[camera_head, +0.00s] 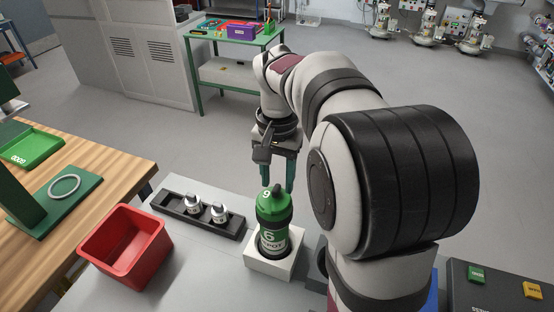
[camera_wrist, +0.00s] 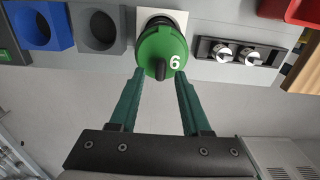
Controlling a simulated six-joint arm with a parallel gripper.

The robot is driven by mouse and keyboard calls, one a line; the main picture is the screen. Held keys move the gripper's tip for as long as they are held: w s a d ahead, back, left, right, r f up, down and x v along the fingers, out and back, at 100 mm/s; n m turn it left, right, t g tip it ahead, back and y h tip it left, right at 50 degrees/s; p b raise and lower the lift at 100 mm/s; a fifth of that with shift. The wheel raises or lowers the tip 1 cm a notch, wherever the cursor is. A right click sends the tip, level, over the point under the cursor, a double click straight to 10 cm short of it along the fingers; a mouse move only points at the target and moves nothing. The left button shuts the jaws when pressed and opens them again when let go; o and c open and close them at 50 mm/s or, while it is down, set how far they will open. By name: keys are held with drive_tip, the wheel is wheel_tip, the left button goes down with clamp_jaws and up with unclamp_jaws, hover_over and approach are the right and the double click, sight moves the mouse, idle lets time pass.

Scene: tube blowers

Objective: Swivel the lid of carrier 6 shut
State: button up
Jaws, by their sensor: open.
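Carrier 6 (camera_head: 274,238) is a dark and green canister, marked 6, standing upright in a white square holder (camera_head: 255,262). Its green lid (camera_head: 270,203), also marked 6, is on top. In the wrist view the round lid (camera_wrist: 150,48) covers most of the carrier's mouth, with a dark knob (camera_wrist: 161,70) at its near edge; I cannot tell whether it is fully shut. My gripper (camera_head: 278,188) points down just above and behind the lid. In the wrist view its green fingers (camera_wrist: 160,74) are open, one on each side of the knob, with nothing held.
A dark rack (camera_head: 172,207) with two silver-capped pieces lies left of the carrier. A red bin (camera_head: 125,245) stands further left. The wrist view shows a blue holder (camera_wrist: 42,25) and a grey holder (camera_wrist: 98,28) beside the carrier.

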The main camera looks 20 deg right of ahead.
sight(277, 186)
wheel_tip(277, 186, up, 15)
idle(0.4)
drive_tip(key=s+a+f+n+y, duration=0.1)
drive_tip(key=s+a+f, duration=0.5)
drive_tip(key=s+f, duration=0.3)
drive_tip(key=s+a+f+n, duration=0.2)
drive_tip(key=s+a+f, duration=0.3)
drive_tip(key=s+f, duration=0.4)
drive_tip(key=s, duration=0.5)
drive_tip(key=shift+s+a+y, duration=0.3)
drive_tip(key=shift+a+y, duration=0.05)
drive_tip(key=shift+y, duration=0.05)
drive_tip(key=shift+f, duration=0.1)
